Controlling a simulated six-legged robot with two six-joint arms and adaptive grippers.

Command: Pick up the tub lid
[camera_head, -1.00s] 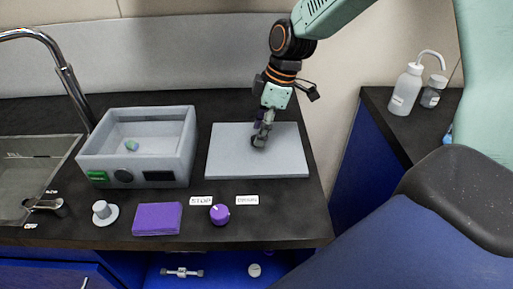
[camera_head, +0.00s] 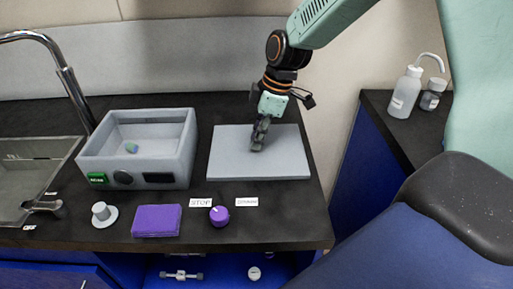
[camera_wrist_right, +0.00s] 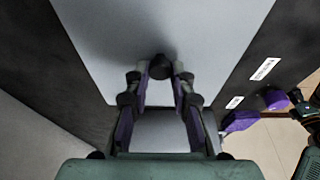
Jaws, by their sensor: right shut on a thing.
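The tub lid (camera_head: 288,160) is a flat grey slab lying on the dark counter, right of the grey tub (camera_head: 185,160). In the right wrist view the lid (camera_wrist_right: 200,30) fills the upper middle, with a dark round knob (camera_wrist_right: 160,66) on it. My right gripper (camera_head: 257,146) is above the lid, shut on its knob; the fingers mostly hide the knob in the head view. In the right wrist view the gripper's fingertips (camera_wrist_right: 160,74) are on either side of the knob.
A purple block (camera_head: 157,220), a grey knob (camera_head: 103,213) and a purple dial (camera_head: 219,215) are along the counter's front. A sink (camera_head: 30,165) with a curved tap (camera_head: 66,80) is at the left. Bottles (camera_head: 405,92) stand on the right-hand counter.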

